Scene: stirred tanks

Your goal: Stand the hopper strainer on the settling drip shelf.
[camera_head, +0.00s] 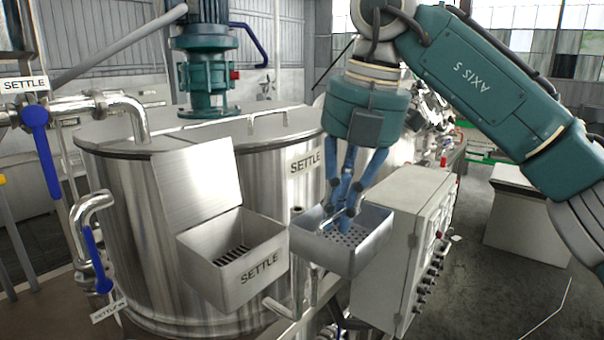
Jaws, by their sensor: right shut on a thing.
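The hopper strainer (325,256) is a grey steel box with an open top and a perforated bottom, right of the tank's hopper. The strainer looks roughly level. I cannot clearly make out the settling drip shelf; metal parts show just below the strainer, and I cannot tell whether it touches them. My left gripper is not in view.
The hopper (262,275), marked SETTLE, has its lid (200,184) raised and a slotted bottom, on the front of the steel tank (118,215). A control cabinet (395,245) stands close right of the strainer. Blue-handled valves (42,150) are at left. Open floor lies at right.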

